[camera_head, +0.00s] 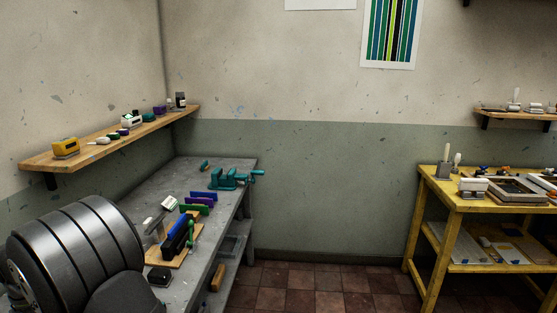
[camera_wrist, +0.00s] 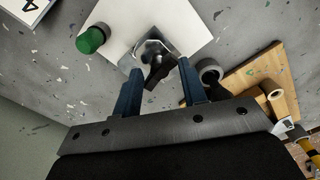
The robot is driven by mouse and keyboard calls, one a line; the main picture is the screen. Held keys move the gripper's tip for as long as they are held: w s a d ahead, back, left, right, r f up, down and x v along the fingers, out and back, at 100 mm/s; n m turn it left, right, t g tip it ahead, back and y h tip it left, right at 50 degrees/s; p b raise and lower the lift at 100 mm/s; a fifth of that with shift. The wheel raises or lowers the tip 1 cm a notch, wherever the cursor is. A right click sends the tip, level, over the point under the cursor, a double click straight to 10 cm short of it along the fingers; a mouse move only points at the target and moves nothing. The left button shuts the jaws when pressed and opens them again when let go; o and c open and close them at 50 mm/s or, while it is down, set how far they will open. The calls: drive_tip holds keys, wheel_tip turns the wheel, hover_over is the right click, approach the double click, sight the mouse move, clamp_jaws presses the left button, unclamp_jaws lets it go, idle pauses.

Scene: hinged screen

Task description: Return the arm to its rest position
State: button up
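My gripper (camera_wrist: 159,66) shows in the wrist view with two blue fingers spread apart. A gap is visible on each side of a dark and silvery metal piece (camera_wrist: 157,68) that appears between the fingertips, and I see no grip on it. That piece lies over a white sheet or board (camera_wrist: 118,25) on a grey speckled surface. In the head view I cannot make out my gripper. Flat framed pieces (camera_head: 515,190) lie on the yellow table at the right; I cannot tell if one is the hinged screen.
In the wrist view, a green round thing (camera_wrist: 91,39) and a wooden board (camera_wrist: 268,78) lie near the fingers. In the head view, the grey bench (camera_head: 205,172) carries a teal vise (camera_head: 224,179) and coloured upright pieces (camera_head: 197,198). The tiled floor (camera_head: 320,287) is clear.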

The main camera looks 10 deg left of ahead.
drive_tip(key=shift+m, duration=0.3)
